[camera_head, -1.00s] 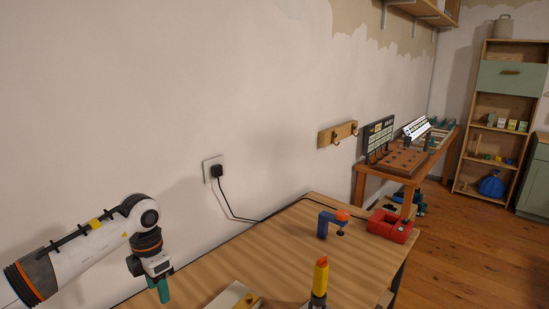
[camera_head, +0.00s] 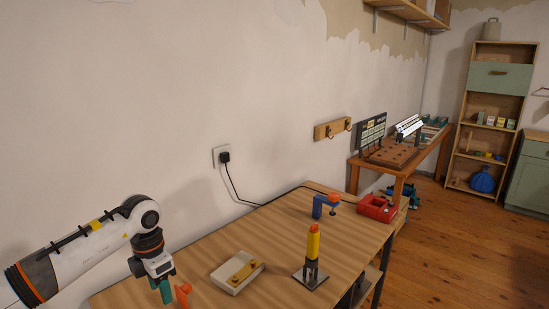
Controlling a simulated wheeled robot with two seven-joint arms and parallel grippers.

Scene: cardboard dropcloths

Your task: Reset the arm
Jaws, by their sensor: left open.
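My left arm comes in from the left, and its gripper (camera_head: 162,290) points down over the near left end of the wooden table (camera_head: 215,240). Its green fingers are open, and nothing shows between them. A small orange thing (camera_head: 183,294) shows just right of the fingers; I cannot tell from here whether it touches them. My right gripper is not in view.
On the table are a pale box with a yellow strip (camera_head: 237,273), an upright yellow and orange tool on a dark stand (camera_head: 312,258), a blue clamp (camera_head: 319,207) and a red tray (camera_head: 376,208). A wall stands behind; open floor (camera_head: 450,250) lies right.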

